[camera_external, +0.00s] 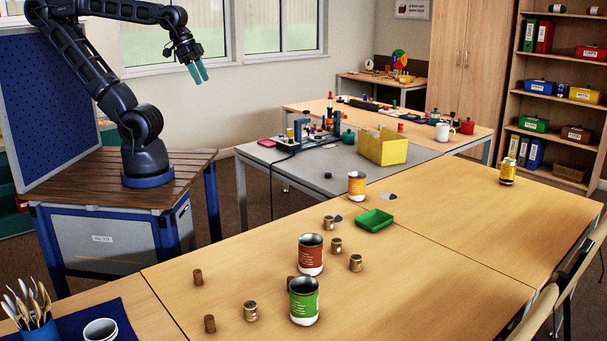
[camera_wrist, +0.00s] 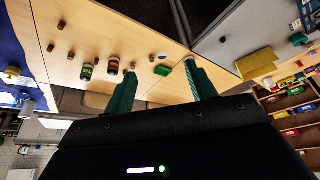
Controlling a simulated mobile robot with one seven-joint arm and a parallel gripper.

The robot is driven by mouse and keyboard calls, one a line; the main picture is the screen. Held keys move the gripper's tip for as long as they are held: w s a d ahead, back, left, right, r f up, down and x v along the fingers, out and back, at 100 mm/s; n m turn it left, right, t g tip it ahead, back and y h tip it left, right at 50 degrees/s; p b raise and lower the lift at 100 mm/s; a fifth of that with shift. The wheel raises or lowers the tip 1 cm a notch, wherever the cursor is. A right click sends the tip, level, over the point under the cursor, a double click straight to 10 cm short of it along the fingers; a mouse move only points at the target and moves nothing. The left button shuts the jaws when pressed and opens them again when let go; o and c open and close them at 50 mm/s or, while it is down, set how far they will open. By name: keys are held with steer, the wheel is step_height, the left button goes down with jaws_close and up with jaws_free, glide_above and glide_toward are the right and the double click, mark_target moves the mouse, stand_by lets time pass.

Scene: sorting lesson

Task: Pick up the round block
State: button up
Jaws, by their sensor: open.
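My gripper (camera_external: 198,74) is raised high at the upper left, above and away from the table. In the wrist view its two teal fingers (camera_wrist: 162,67) are apart with nothing between them close up. Several small round pieces stand on the wooden table. Two plain brown cylinders (camera_external: 198,277) (camera_external: 210,323) are at the near left. Brass-coloured short cylinders stand to their right (camera_external: 250,310) and near the green tray (camera_external: 336,244) (camera_external: 355,262) (camera_external: 329,222). Another brown piece is mostly hidden behind the green can. I cannot tell which one is the round block.
A green-labelled can (camera_external: 304,301), a brown-labelled can (camera_external: 310,254) and an orange-labelled can (camera_external: 357,185) stand among the pieces. A brush cup (camera_external: 36,331) is at the near left. The table's right part is mostly clear.

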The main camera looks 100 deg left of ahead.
steer(key=shift+w, duration=0.1)
steer(key=m+g+h, duration=0.2)
steer(key=m+g, duration=0.3)
steer(key=m, duration=1.4)
glide_above(329, 218)
steer(key=a, duration=0.2)
step_height(329, 218, down, 35)
steer(key=f, duration=0.5)
steer(key=shift+w+d+f, duration=0.25)
steer(key=shift+d+f, duration=0.05)
steer(key=shift+f, duration=0.1)
steer(key=shift+s+d+f, duration=0.1)
steer(key=shift+d+f, duration=0.1)
steer(key=shift+f, duration=0.65)
steer(key=shift+s+d+f, duration=0.1)
steer(key=shift+d+f, duration=0.15)
steer(key=shift+f, duration=0.65)
steer(key=shift+d+f, duration=0.2)
steer(key=shift+f, duration=0.65)
steer(key=c, duration=1.1)
steer(key=shift+o, duration=0.2)
steer(key=shift+r, duration=0.15)
